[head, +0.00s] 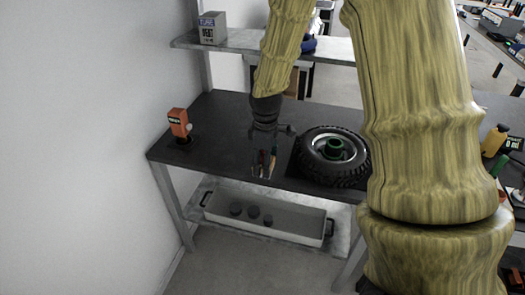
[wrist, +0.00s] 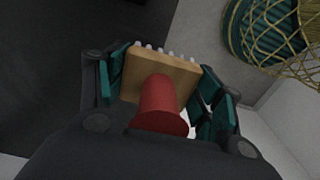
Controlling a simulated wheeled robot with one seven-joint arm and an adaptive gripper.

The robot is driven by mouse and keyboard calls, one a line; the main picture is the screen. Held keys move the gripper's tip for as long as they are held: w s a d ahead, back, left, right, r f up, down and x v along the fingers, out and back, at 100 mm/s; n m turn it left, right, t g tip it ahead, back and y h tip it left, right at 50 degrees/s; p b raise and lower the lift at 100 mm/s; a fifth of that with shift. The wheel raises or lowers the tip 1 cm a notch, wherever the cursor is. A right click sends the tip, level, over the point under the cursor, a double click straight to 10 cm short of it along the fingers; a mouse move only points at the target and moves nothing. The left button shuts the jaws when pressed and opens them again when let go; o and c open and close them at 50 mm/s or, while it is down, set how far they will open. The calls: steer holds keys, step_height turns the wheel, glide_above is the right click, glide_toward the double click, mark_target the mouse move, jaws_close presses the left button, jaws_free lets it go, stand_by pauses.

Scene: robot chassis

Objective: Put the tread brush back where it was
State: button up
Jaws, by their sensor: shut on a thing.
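The tread brush, a pale wooden block (wrist: 166,68) with white bristles and a red round handle, is between the teal finger pads of my gripper (wrist: 165,90) in the wrist view. My gripper is shut on it. In the head view my gripper (head: 270,130) hangs over the dark workbench (head: 225,120), left of the tyre. The brush cannot be made out clearly there. A tyre on a rim with a green hub (head: 333,155) lies flat on the bench.
A grey box (head: 212,27) is on the upper shelf. A grey tray (head: 285,227) with dark round pieces is below. Bare bench lies between container and tools.

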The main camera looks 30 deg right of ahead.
steer(key=w+d, duration=0.2)
steer(key=w, duration=0.1)
steer(key=w+d+p, duration=0.1)
steer(key=w, duration=0.2)
steer(key=w+d+f, duration=0.1)
steer(key=w+d, duration=0.1)
steer(key=w, duration=0.2)
steer(key=shift+d, duration=0.35)
steer(key=shift+f+p, duration=0.6)
steer(key=shift+f, duration=1.2)
steer(key=shift+f, duration=0.1)
steer(key=o, duration=1.2)
steer(key=shift+c, duration=0.2)
step_height(320, 180, up, 12)
steer(key=b, duration=0.1)
